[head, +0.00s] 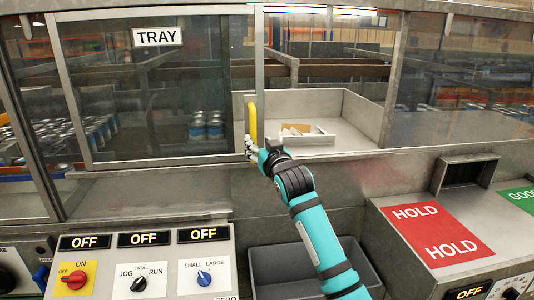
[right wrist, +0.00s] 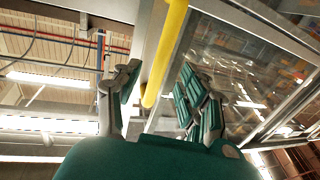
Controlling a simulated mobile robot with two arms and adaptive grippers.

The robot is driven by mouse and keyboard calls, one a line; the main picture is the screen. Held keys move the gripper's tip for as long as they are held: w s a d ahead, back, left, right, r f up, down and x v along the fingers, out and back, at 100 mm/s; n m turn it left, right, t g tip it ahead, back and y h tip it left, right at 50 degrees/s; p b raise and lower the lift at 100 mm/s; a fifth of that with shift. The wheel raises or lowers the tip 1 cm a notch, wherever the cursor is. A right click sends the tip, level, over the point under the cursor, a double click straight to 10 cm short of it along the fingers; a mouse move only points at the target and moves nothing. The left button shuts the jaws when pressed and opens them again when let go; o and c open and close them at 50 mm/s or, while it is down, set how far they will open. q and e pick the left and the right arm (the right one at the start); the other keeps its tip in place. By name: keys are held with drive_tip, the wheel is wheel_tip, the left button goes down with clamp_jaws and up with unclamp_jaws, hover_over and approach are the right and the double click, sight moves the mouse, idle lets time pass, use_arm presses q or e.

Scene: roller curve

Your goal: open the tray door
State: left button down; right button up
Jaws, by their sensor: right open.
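The tray door (head: 150,90) is a framed clear panel with a TRAY label, at the left of the head view. A yellow upright handle (head: 253,118) is on its right edge; it also shows in the right wrist view (right wrist: 165,50). To the right of the door's edge, a gap shows a grey metal tray (head: 350,125). My right gripper (head: 251,148) is at the handle's lower end. In the right wrist view it is open, with its fingers (right wrist: 158,100) on either side of the yellow bar. I cannot tell whether they touch it. My left gripper is not in view.
Small pale pieces (head: 297,130) lie in the tray. Cans (head: 207,124) stand behind the door glass. A fixed glass panel (head: 465,90) is at right. Below are a switch panel (head: 145,270), a dark grey bin (head: 275,268) and a red HOLD plate (head: 430,230).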

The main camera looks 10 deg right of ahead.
drive_tip(key=v, duration=0.6)
